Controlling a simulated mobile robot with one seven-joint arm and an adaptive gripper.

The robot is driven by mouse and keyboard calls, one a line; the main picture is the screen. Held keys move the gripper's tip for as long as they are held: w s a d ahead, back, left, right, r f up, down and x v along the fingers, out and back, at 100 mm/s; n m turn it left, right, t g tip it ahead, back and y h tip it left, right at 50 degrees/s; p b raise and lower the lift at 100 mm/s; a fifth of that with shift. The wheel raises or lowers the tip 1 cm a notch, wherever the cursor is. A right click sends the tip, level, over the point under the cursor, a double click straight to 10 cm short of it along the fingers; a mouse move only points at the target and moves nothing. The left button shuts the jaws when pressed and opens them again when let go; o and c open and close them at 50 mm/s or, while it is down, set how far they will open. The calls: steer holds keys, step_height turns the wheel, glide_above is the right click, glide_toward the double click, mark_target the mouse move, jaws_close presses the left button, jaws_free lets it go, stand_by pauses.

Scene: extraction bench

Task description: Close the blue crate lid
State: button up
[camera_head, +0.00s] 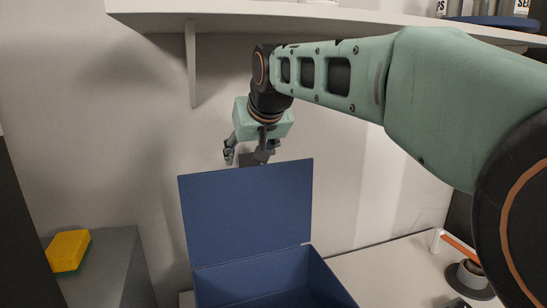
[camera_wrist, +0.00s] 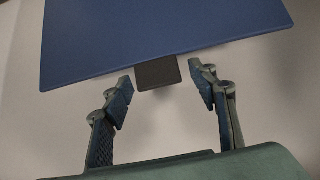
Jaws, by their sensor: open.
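The blue crate (camera_head: 316,283) stands on the bench at the bottom middle of the head view, and its inside wall shows. Its blue lid (camera_head: 247,212) is raised nearly upright at the back. The lid also fills the top of the wrist view (camera_wrist: 150,35). A dark tab (camera_wrist: 157,72) sticks out from the lid's edge there. My gripper (camera_head: 250,155) is open and empty at the lid's top edge. In the wrist view, its two fingers (camera_wrist: 161,95) are spread to either side of the tab, apart from it.
A shelf (camera_head: 330,17) runs above, with a bracket (camera_head: 190,63) on the wall. A yellow and green sponge (camera_head: 68,251) lies on a grey block at left.

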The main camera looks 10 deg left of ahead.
steer(key=shift+s, duration=0.1)
steer(key=shift+c, duration=1)
jaws_close()
steer(key=shift+s+d+b, duration=0.1)
steer(key=shift+d+b, duration=0.05)
steer(key=shift+b, duration=0.2)
